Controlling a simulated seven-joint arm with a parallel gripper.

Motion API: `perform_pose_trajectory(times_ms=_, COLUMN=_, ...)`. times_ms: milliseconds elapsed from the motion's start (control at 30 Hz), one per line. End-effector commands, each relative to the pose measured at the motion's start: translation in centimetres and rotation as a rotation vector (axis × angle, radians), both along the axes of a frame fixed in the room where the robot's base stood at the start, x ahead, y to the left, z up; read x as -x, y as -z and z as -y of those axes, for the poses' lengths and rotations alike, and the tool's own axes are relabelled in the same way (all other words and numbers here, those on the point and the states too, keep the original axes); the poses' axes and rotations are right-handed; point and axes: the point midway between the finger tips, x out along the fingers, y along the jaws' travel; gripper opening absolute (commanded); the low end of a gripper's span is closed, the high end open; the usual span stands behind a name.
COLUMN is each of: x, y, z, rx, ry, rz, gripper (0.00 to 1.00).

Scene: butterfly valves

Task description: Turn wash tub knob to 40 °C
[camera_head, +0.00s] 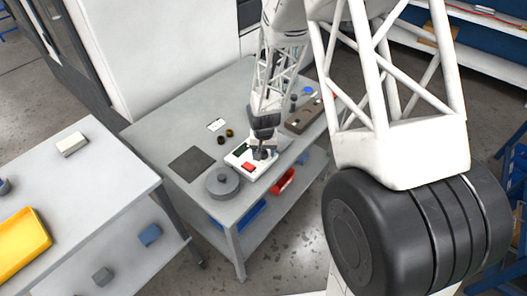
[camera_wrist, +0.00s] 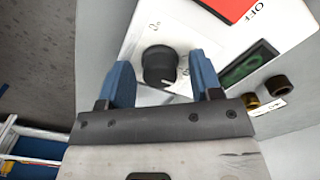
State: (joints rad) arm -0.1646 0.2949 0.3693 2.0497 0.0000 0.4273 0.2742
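The wash tub knob (camera_wrist: 160,66) is round and black in the wrist view, on a white panel (camera_wrist: 200,25). A small light mark shows at its lower right edge, and small scale markings are printed around it, too small to read surely. My gripper (camera_wrist: 161,64) has its two blue fingers on the left and right of the knob, with visible gaps on both sides. It is open and holds nothing. In the head view the gripper (camera_head: 262,151) is low over the white control box (camera_head: 240,163), and hides the knob there.
A red switch (camera_wrist: 228,8) marked OFF and a green display (camera_wrist: 245,66) are on the panel. A grey round object (camera_head: 222,181), a dark mat (camera_head: 191,163), small dark cylinders (camera_head: 221,140) and a brown block (camera_head: 303,117) lie on the grey table (camera_head: 160,130).

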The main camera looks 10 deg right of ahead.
Motion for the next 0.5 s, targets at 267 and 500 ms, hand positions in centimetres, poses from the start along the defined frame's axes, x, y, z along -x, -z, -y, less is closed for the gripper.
perform_pose_trajectory(times_ms=267, x=0.0, y=-0.1, z=0.0, rx=0.0, ry=0.0, rz=0.0, gripper=0.59)
perform_pose_trajectory(times_ms=500, x=0.0, y=-1.2, z=0.0, rx=0.0, ry=0.0, rz=0.001, gripper=0.59)
